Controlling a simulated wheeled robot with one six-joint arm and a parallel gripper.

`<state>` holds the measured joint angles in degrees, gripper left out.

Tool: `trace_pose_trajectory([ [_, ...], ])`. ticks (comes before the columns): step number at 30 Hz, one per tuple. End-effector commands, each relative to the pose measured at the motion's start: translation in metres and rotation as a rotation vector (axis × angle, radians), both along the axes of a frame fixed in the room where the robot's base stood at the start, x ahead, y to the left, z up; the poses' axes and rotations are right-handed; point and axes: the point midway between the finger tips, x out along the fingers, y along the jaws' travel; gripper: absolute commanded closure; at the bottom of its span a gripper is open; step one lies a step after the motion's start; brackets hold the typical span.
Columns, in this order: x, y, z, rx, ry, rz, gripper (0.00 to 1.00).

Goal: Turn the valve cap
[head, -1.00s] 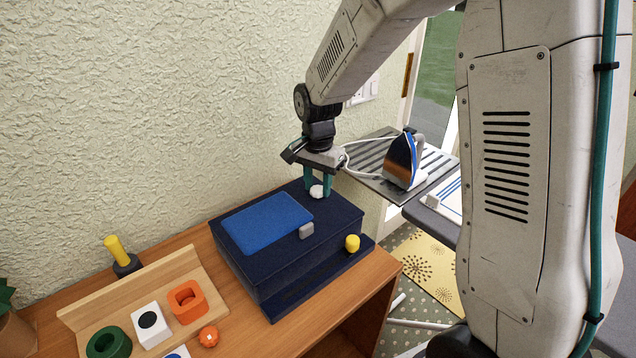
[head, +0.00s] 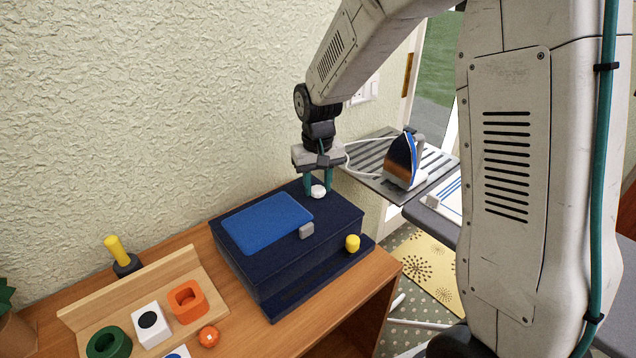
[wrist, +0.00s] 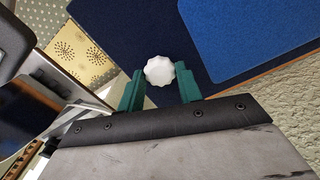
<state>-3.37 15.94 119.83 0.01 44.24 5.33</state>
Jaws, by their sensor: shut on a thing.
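The valve cap is a small white scalloped knob (head: 318,192) on top of a dark blue box (head: 345,213), near its back right corner. In the wrist view the cap (wrist: 159,71) shows its round, notched top. My gripper (head: 318,186) points straight down with its teal fingers on either side of the cap. It is shut on the cap, which still sits on the box. In the wrist view the gripper's fingertips (wrist: 160,76) flank the cap; their contact with its sides is hard to see.
A wooden rack (head: 185,263) with shapes is at left. An iron (head: 403,160) stands on a board behind.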

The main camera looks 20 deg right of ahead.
Motion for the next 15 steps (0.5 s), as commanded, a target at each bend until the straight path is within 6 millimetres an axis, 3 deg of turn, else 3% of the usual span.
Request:
trace_pose_trajectory([
  [15, 0.0011, 0.0001, 0.0011, 0.0, -0.004, 0.15, 0.88],
])
